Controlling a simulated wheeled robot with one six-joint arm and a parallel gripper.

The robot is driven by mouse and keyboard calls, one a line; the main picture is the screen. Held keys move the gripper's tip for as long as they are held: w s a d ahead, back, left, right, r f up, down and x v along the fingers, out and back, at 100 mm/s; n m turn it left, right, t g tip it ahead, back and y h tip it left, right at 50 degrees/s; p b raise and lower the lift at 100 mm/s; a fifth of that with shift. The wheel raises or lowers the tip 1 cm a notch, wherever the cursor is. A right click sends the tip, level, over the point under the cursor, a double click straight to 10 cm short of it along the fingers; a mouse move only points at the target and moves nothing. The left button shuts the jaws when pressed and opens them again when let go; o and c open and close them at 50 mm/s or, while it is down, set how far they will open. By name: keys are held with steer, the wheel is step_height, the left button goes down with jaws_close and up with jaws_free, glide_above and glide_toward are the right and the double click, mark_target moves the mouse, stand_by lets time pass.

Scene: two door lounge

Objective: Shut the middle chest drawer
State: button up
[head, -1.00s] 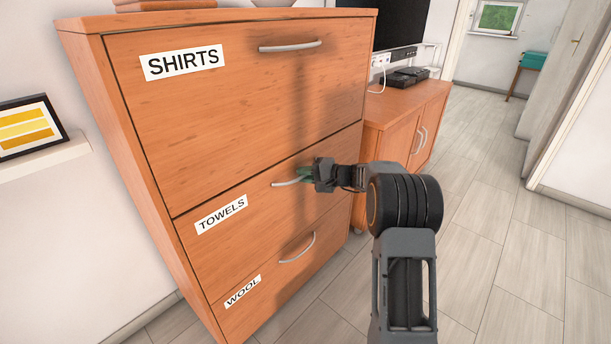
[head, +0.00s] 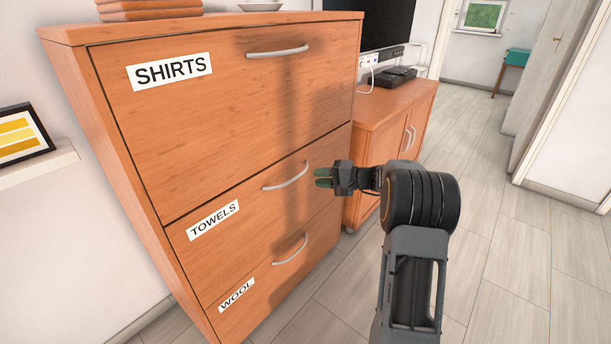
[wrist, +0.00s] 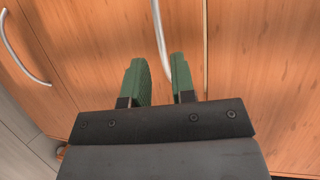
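The middle drawer (head: 246,203), labelled TOWELS, is in the wooden chest between the SHIRTS drawer (head: 230,115) and the WOOL drawer (head: 270,265). Its front looks flush with its neighbours, with no visible gap. Its curved metal handle (head: 286,177) also shows in the wrist view (wrist: 160,38), just beyond the fingertips. My gripper (head: 321,177) is in front of the chest, right of that handle and apart from it. Its green fingers stand apart with nothing between them, as the wrist view shows (wrist: 160,68).
A low cabinet (head: 385,140) with a screen and a black box stands right of the chest. Folded cloths (head: 150,10) and a white dish (head: 260,6) are on the chest top. A picture shelf (head: 35,168) is at left. Floor at right is clear.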

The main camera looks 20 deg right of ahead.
steer(key=shift+p+v, duration=0.35)
steer(key=shift+v, duration=2.25)
steer(key=s+a+r+n+g+h+p, duration=0.35)
steer(key=s+a+r+g+p, duration=0.25)
steer(key=s+a+r+p, duration=0.55)
steer(key=s+a+r+n+h+p, duration=0.1)
steer(key=s+r+n+h+p, duration=0.3)
steer(key=s+r+h+p, duration=0.5)
steer(key=s+r+p, duration=0.4)
steer(key=s+p, duration=0.2)
steer(key=shift+s+r+t+h, duration=0.15)
steer(key=shift+r+t+h, duration=0.15)
steer(key=shift+r+h, duration=0.1)
steer(key=shift+a, duration=0.1)
